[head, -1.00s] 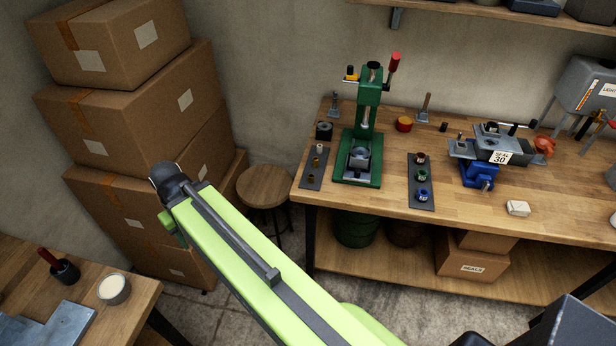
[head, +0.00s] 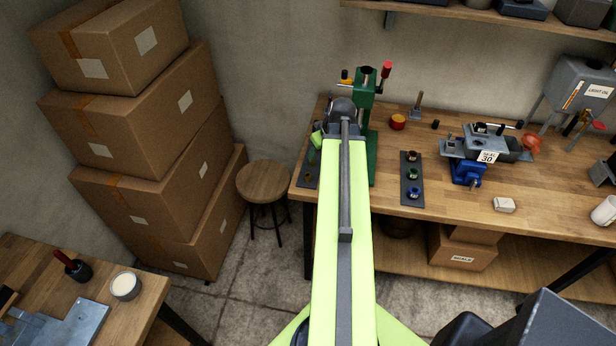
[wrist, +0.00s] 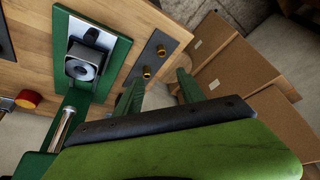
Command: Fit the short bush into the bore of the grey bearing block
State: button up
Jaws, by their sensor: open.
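In the wrist view the grey bearing block (wrist: 95,56) sits on the green press base (wrist: 118,52), with its round bore facing up. To its right, two brass bushes, (wrist: 160,50) and (wrist: 147,72), stand on a dark strip (wrist: 151,56); I cannot tell which is the short one. My gripper (wrist: 160,84) is open and empty, its two green fingers apart near the strip, above bench level. In the head view my arm hides the block and bushes; part of the dark strip (head: 311,172) shows.
The green press column (head: 371,140) rises close behind my arm. A stool (head: 264,181) and stacked boxes (head: 130,130) are to the left.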

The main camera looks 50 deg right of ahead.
jog(key=b, duration=1)
send_over(308, 175)
jog(key=s, duration=0.3)
jog(key=f, duration=1)
jog(key=shift+w+f, duration=0.25)
jog(key=shift+f, duration=0.05)
jog(key=shift+w+f, duration=0.2)
jog(key=shift+w, duration=0.05)
jog(key=b+x, duration=0.5)
jog(key=shift+a+f, duration=0.2)
jog(key=shift+r, duration=0.2)
grip_shut()
